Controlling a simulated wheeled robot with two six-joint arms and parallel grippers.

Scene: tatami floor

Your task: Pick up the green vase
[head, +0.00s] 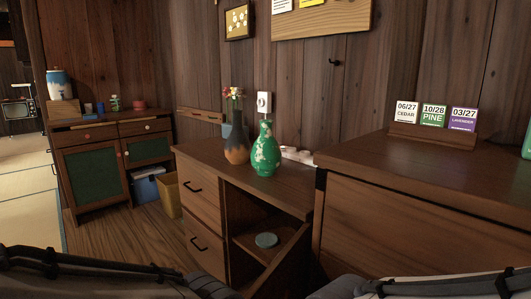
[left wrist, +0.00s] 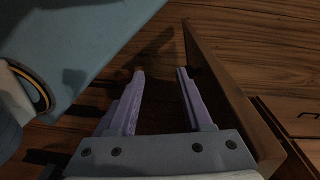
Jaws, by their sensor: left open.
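The green vase (head: 266,150) has pale blossom markings and a narrow neck. It stands upright on the low wooden desk (head: 290,192), near the back wall, in the middle of the head view. My left gripper (left wrist: 160,72) shows only in the left wrist view. Its two purple fingers are apart with nothing between them, near dark wood. The vase does not show in that view. My arms cross the bottom of the head view, but no gripper shows there. My right gripper is not in view.
A dark flower vase (head: 236,146) stands just left of the green vase. A taller cabinet (head: 420,180) with a card stand (head: 432,136) rises at right. A teal round object (head: 266,240) sits on the desk's open shelf. A wooden panel (left wrist: 232,95) runs beside my left gripper.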

